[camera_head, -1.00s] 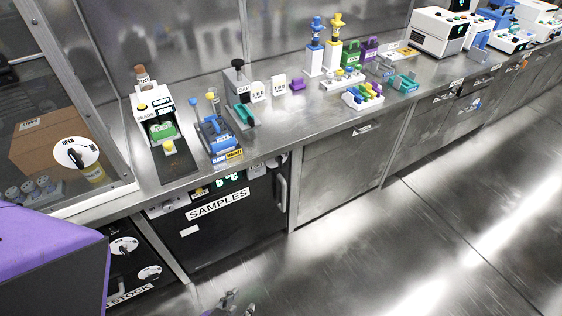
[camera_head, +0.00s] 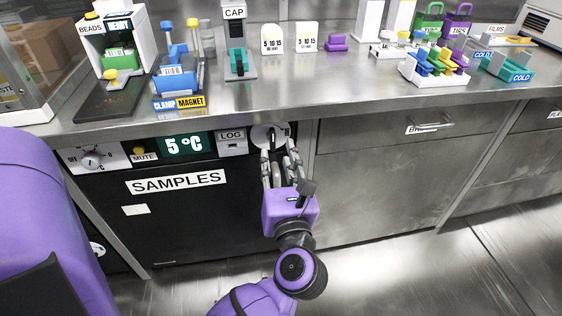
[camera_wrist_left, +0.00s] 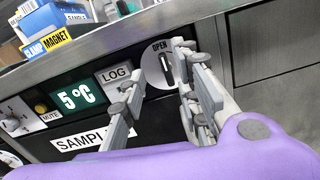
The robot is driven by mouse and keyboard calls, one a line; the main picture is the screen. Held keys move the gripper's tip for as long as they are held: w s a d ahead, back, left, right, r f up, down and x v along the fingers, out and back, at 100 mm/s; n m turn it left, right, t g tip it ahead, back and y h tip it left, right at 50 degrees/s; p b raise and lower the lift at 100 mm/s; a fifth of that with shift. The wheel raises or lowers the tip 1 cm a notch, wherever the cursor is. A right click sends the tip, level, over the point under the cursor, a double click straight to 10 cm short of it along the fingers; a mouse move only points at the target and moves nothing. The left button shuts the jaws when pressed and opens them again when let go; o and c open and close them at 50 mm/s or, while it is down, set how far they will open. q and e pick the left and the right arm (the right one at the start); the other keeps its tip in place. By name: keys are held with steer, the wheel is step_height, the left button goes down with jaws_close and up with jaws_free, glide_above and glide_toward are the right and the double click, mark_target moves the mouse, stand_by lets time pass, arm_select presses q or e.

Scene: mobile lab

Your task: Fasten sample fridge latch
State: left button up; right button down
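The sample fridge (camera_head: 190,215) is a black door under the counter with a SAMPLES label (camera_head: 176,182) and a green 5 °C display. Its latch (camera_head: 262,134) is a round white dial with a dark handle at the top right of the front. In the left wrist view the latch (camera_wrist_left: 152,68) shows the word OPEN and its handle stands roughly upright. My left gripper (camera_head: 278,156) is open just in front of the latch, fingers on either side of the handle. Contact cannot be told. My right gripper is not in view.
The steel counter (camera_head: 330,95) overhangs just above the latch and carries racks and devices. A LOG button (camera_wrist_left: 115,75) sits left of the latch. A steel cabinet (camera_head: 375,185) stands to the right. The floor in front is clear.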

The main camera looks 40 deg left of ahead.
mark_target(273, 141)
arm_select(q)
steer(key=shift+n+g, duration=0.5)
steer(key=shift+n, duration=0.4)
steer(key=x, duration=0.2)
steer(key=f+b+x, duration=0.1)
steer(key=x, duration=0.2)
steer(key=f+x, duration=0.1)
steer(key=x, duration=0.2)
steer(key=shift+w+d+b, duration=0.1)
steer(key=shift+w+b, duration=0.2)
steer(key=shift+w, duration=0.05)
jaws_close()
